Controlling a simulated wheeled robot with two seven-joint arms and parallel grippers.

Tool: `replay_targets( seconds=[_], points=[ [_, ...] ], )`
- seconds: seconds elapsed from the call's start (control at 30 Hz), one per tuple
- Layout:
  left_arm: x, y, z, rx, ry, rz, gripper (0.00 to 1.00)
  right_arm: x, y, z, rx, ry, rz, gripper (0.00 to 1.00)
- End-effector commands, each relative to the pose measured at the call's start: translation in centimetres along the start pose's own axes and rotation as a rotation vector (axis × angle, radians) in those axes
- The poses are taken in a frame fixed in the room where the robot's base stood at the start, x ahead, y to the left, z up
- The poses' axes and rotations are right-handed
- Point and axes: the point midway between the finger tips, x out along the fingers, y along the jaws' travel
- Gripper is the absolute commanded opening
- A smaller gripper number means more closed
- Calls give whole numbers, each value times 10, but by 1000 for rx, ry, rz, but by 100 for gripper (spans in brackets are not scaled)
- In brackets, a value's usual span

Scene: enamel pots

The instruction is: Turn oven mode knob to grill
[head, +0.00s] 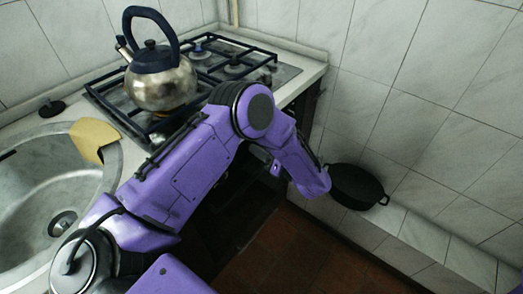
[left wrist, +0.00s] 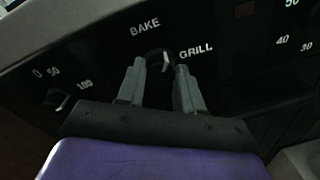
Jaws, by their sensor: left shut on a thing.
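The oven mode knob (left wrist: 155,55) is dark and round with a white pointer mark, in the upper middle of the left wrist view. Its mark points up and slightly right, between the white words BAKE (left wrist: 145,25) and GRILL (left wrist: 196,50) on the black oven panel. My left gripper (left wrist: 160,76) is shut on the knob, with one grey finger on each side of it. In the head view, my purple left arm reaches down in front of the stove and hides the knob and most of the panel. My right gripper is not in view.
A second knob (left wrist: 57,102) with numbers sits left on the panel. In the head view, a steel kettle (head: 160,78) stands on the gas hob (head: 285,72). A sink (head: 40,170) is left, and a black pot (head: 355,185) rests on a tiled ledge at right.

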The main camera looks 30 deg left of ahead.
Motion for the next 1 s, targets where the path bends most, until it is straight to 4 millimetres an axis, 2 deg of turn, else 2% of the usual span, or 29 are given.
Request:
replay_targets(
  seconds=[0.6,1.0],
  points=[
    [0,-1,2,572,41,6,6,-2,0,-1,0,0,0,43],
    [0,-2,2,829,60,9,6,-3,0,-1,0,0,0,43]
  ],
)
